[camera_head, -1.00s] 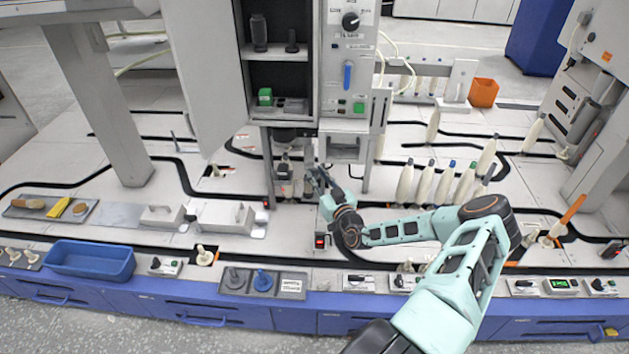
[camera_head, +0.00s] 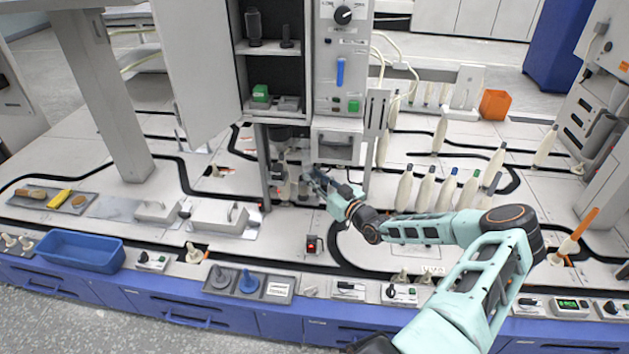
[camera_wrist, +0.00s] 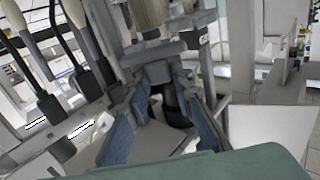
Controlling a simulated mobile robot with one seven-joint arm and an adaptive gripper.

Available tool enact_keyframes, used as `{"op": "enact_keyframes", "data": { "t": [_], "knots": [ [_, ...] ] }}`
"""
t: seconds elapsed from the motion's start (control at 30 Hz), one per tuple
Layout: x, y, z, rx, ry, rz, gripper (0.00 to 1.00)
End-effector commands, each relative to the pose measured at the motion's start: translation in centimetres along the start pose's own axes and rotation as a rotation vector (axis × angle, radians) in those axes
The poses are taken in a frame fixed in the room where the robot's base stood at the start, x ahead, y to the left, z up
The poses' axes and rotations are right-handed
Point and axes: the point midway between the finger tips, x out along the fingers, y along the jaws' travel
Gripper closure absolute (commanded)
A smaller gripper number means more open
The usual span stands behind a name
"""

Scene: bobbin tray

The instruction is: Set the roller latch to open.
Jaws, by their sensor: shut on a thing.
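My gripper (camera_head: 312,180) is at the lower opening of the tall grey machine (camera_head: 340,122), between its legs. In the wrist view, my gripper's two blue-grey fingers (camera_wrist: 163,88) close around a grey part with a wide block-like head (camera_wrist: 150,72). This part seems to be the roller latch, though the head view is too small to confirm it. A dark curved piece (camera_wrist: 176,112) shows between the fingers. A pale cylinder (camera_wrist: 150,14) sits just beyond the grey part. The latch's set position cannot be read.
A small box with a red light (camera_head: 312,244) stands in front of the machine. The machine's open door (camera_head: 203,75) hangs to the left. A blue tray (camera_head: 80,251) lies at the front left.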

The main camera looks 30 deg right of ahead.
Motion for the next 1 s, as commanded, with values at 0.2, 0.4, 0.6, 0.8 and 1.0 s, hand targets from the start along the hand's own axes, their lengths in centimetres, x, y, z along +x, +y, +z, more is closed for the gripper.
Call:
{"op": "enact_keyframes", "data": {
  "t": [0.2,0.4,0.6,0.8,1.0],
  "knots": [
    [-0.11,0.0,0.25,0.0,-0.004,-0.013,1.0],
    [-0.11,-0.01,0.2,0.001,-0.005,-0.015,1.0],
    [-0.11,-0.01,0.2,0.001,-0.005,-0.015,0.78],
    [-0.07,-0.02,0.11,0.0,-0.003,-0.015,0.61],
    [-0.05,-0.03,0.03,0.0,-0.001,-0.015,0.61]
  ]
}}
